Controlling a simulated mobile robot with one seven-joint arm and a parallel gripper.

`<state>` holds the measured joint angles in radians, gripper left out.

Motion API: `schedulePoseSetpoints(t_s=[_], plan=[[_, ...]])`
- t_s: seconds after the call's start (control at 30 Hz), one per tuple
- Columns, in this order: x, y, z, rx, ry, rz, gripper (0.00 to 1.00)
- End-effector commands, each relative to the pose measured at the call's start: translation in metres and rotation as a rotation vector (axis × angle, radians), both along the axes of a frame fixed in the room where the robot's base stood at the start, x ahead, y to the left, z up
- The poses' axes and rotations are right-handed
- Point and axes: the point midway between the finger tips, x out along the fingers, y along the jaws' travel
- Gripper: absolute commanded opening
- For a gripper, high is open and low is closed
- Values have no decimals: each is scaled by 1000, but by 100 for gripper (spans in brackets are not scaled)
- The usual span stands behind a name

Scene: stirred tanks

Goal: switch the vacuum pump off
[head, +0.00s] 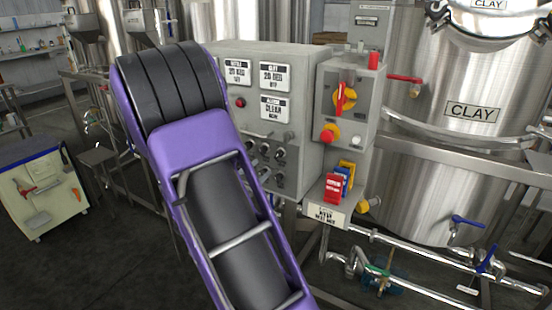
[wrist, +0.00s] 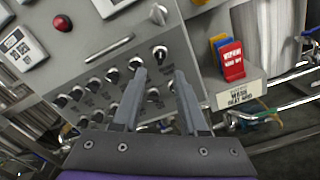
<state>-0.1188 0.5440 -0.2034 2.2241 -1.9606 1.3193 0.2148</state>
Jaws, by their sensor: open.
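A grey control box (head: 303,142) stands behind my purple arm in the head view. Its panel carries rows of small dark knobs with silver caps, seen in the wrist view, such as an upper-row knob (wrist: 159,53) and another to its left (wrist: 112,74). Small labels beside them are too small to read, so I cannot tell which one is the vacuum pump's. My gripper (wrist: 160,74) is open and empty, its fingers pointing at the right end of the knob rows. I cannot tell whether it touches the panel. My arm hides part of the box in the head view.
A side box carries a red-and-yellow rotary switch (head: 345,98) and a red push button (head: 328,135). Red, blue and yellow tags (head: 334,187) stand on a ledge below. A steel CLAY tank (head: 420,190) and pipes (head: 400,280) fill the right. A cart (head: 45,195) stands left.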

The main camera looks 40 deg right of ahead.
Motion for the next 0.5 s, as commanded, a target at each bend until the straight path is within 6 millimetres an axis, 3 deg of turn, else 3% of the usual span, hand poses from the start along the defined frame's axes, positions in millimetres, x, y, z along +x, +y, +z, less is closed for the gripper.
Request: schedulePoseSetpoints(t_s=[0.23, 0.5], plan=[[20, -51, 0, 0, -1, -5, 42], [33, -81, 0, 1, -1, -1, 42]])
